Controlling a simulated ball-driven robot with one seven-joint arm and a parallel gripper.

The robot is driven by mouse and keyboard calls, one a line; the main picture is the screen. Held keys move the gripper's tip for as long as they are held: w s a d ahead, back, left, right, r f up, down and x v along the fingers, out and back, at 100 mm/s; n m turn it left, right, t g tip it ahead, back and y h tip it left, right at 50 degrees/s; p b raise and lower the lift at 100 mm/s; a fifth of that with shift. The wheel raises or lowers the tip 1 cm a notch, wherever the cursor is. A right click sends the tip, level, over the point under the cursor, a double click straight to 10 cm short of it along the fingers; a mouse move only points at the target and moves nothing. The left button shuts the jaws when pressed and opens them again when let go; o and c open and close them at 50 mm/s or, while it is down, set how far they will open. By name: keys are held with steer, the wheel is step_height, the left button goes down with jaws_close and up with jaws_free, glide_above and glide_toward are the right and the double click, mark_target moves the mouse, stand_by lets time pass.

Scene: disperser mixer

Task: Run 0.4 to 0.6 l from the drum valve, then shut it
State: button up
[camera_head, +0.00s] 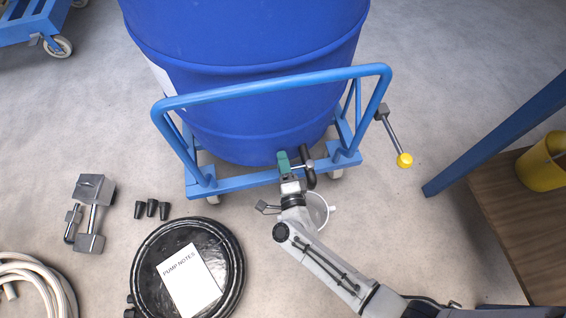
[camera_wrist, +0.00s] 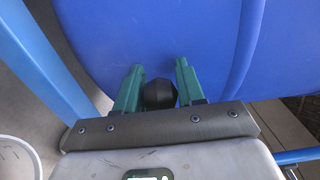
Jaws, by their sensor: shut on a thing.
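The big blue drum (camera_head: 245,80) lies on a blue wheeled frame. A black valve part with a bent outlet (camera_head: 308,170) shows at the drum's lower front. My gripper (camera_head: 284,160), with green fingers, is at the valve, just left of this part. In the wrist view my gripper (camera_wrist: 160,78) is shut on a dark rounded knob (camera_wrist: 160,94), apparently the valve handle, in front of the drum wall (camera_wrist: 140,35). A white jug (camera_head: 318,207) stands on the floor below the valve, partly hidden by my arm. Its rim shows in the wrist view (camera_wrist: 20,150). I cannot see any flow or level.
The drum frame's blue handrail (camera_head: 270,83) arches above the valve. A yellow-knobbed lever (camera_head: 404,160) sticks out right.

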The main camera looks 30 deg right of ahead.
jaws_close()
steer(key=y+b, duration=0.1)
steer(key=s+n+y+b, duration=0.1)
steer(key=n+y+b, duration=0.1)
steer(key=shift+s+a+f+t+y, duration=0.35)
steer(key=shift+a+t+y, duration=0.05)
steer(key=shift+s+a+r+n+y+b, duration=0.15)
steer(key=shift+s+n+y+b, duration=0.1)
steer(key=shift+n+y+b, duration=0.45)
steer(key=shift+r, duration=0.15)
steer(key=o, duration=0.7)
jaws_free()
